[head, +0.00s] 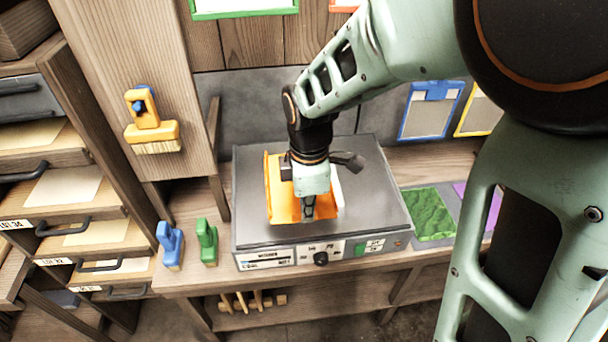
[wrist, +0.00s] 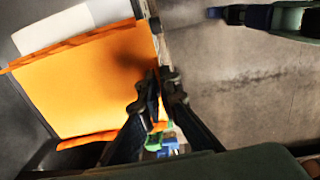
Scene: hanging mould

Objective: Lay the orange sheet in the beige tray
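The orange sheet (head: 277,196) lies on the grey machine top, partly hidden behind my gripper. In the wrist view the orange sheet (wrist: 88,82) is broad, with narrow strips along two ends. My gripper (head: 308,212) points down at the sheet. In the wrist view my gripper's fingertips (wrist: 162,77) are close together at the sheet's right edge. I cannot tell whether they pinch it. Beige surfaces show in the open drawers at left, among them a beige tray (head: 108,238); I cannot tell which one is meant.
The grey machine (head: 375,190) has a knob and a green switch on its front. A blue brush (head: 170,245) and a green brush (head: 207,242) stand left of it. A yellow brush (head: 150,130) hangs on the wooden panel. A green mat (head: 428,214) lies to the right.

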